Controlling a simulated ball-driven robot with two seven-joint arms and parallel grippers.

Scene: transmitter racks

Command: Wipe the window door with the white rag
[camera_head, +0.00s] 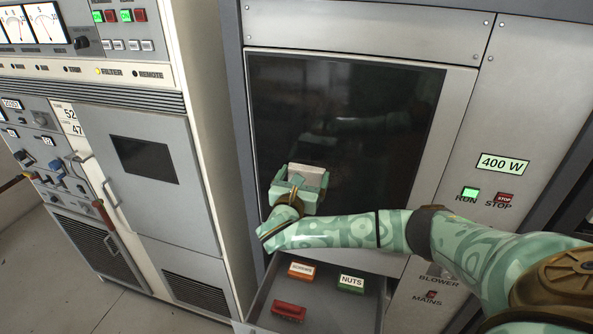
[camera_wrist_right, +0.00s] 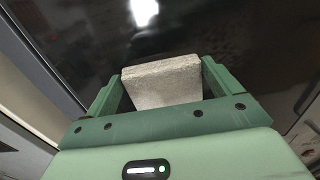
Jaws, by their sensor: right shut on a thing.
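The window door (camera_head: 345,130) is a dark glass pane in a grey frame on the right rack in the head view. Its glass also fills the upper part of the right wrist view (camera_wrist_right: 225,50). The white rag (camera_head: 306,175) is a pale folded block in front of the lower left part of the glass. My right gripper (camera_head: 298,185) is shut on the rag, which shows between its green fingers in the right wrist view (camera_wrist_right: 162,82). I cannot tell whether the rag touches the glass. My left gripper is not in view.
An open drawer (camera_head: 262,300) below the window door holds an orange box (camera_head: 302,270), a green box marked NUTS (camera_head: 351,284) and a red item (camera_head: 289,311). A second rack (camera_head: 150,190) with a handle stands at the left. RUN and STOP buttons (camera_head: 470,193) are right of the door.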

